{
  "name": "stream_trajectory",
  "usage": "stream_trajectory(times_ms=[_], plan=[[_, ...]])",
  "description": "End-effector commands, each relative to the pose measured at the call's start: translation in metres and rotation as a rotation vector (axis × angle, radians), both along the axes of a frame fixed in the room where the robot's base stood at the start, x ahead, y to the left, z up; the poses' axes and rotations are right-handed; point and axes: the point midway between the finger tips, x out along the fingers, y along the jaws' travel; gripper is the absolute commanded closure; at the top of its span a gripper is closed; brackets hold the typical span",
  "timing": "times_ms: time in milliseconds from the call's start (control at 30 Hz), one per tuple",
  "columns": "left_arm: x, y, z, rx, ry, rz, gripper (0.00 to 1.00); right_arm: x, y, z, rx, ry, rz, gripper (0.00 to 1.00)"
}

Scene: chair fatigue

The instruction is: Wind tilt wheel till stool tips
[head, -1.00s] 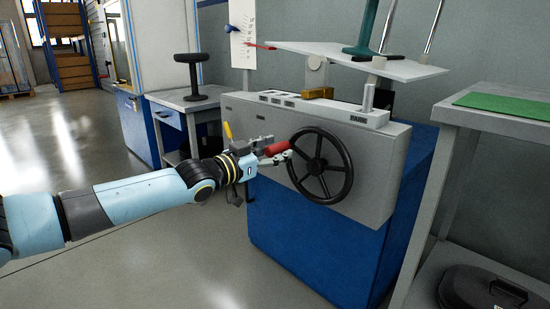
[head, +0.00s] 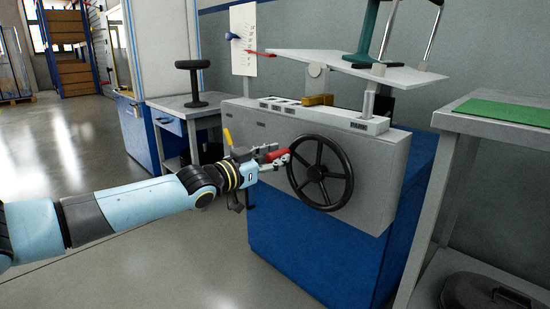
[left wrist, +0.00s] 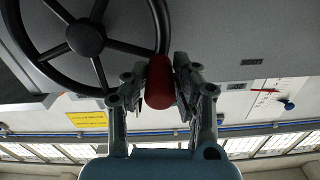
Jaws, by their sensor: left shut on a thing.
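The tilt wheel (head: 320,173) is a black spoked handwheel on the front of a grey machine. Its red handle (head: 277,155) sticks out at the rim's upper left. My left gripper (head: 283,158) is shut on this handle; in the left wrist view the handle (left wrist: 160,83) lies between both fingers, beside the wheel (left wrist: 85,38). The stool (head: 368,30), with a dark green post and shiny metal legs, stands on a white plate (head: 300,55) that slopes down to the right. The stool's top is cut off by the frame. My right gripper is not in view.
The grey machine housing (head: 250,125) sits on a blue base (head: 300,250). A bench with a green mat (head: 505,108) stands close on the right, a black round lid-like thing below it. A small table with a black stool-like piece (head: 192,80) is behind left. Floor at left is clear.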

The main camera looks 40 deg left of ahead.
Motion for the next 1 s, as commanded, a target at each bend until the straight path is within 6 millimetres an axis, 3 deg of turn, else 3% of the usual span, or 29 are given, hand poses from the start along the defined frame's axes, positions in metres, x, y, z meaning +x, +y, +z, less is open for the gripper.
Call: stream_trajectory(times_ms=[67, 200, 567, 600, 733, 1000], plan=[[0.0, -0.002, 0.006, 0.036, -0.004, 0.001, 1.0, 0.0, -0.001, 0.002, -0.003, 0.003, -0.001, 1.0], [-0.001, -0.006, 0.018, 0.156, -0.015, 0.001, 1.0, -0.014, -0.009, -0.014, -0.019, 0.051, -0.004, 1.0], [-0.001, -0.009, 0.017, 0.216, -0.017, 0.0, 1.0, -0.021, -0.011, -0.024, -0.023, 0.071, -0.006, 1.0], [-0.001, -0.009, 0.017, 0.216, -0.017, 0.0, 0.71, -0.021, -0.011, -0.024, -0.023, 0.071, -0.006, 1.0], [-0.001, -0.009, 0.017, 0.216, -0.017, 0.0, 0.54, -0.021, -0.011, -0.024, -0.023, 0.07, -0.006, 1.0], [-0.001, -0.009, 0.017, 0.215, -0.017, 0.0, 0.51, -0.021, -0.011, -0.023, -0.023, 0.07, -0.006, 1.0]])
